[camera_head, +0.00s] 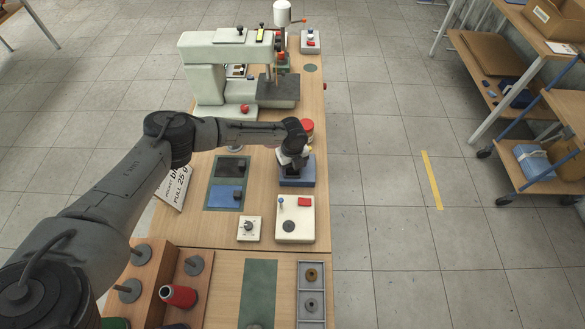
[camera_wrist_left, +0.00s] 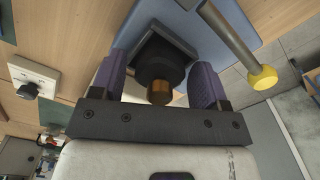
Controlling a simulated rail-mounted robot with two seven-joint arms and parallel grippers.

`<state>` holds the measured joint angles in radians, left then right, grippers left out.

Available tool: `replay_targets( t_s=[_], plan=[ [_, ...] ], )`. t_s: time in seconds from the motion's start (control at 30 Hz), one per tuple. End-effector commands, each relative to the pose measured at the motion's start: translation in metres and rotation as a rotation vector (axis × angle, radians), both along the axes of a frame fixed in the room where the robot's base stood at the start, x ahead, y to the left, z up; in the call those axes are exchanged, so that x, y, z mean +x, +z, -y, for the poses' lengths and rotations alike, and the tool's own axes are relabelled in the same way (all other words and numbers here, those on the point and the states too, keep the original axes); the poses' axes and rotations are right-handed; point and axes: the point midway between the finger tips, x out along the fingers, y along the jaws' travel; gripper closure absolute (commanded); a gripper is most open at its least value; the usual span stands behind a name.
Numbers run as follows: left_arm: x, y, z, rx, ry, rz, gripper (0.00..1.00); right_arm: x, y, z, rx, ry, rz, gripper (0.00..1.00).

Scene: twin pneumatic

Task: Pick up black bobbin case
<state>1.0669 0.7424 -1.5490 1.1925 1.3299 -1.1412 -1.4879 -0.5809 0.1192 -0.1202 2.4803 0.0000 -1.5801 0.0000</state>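A black blocky piece with a round brass tip (camera_wrist_left: 158,92) sits between the fingers of my left gripper in the left wrist view; it may be the black bobbin case, but I cannot be sure. My left gripper (camera_wrist_left: 160,82) has its two purple fingers either side of this piece, with narrow gaps seeming to show. In the head view my left gripper (camera_head: 293,166) points down over a small blue base (camera_head: 298,181) and hides most of what is there. My right gripper is not in view.
A post with a yellow knob (camera_wrist_left: 262,77) stands close to one finger. A cream box with a red button (camera_head: 295,222) and a white dial plate (camera_head: 249,228) lie nearby. Black (camera_head: 230,167) and blue (camera_head: 223,197) pads lie left. A sewing machine (camera_head: 205,75) stands behind.

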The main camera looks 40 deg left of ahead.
Motion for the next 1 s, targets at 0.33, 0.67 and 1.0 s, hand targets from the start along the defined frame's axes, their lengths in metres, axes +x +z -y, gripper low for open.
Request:
replay_targets(
  t_s=[0.33, 0.67, 1.0],
  plan=[
    [0.0, 0.0, 0.0, 0.0, 0.0, 0.0, 0.65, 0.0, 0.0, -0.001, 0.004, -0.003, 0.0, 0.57],
    [0.0, 0.001, 0.0, 0.0, 0.001, 0.001, 0.79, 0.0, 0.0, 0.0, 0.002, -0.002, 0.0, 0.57],
    [0.001, 0.024, 0.0, -0.002, 0.001, 0.004, 0.79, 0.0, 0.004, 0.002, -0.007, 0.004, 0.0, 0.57]
  ],
)
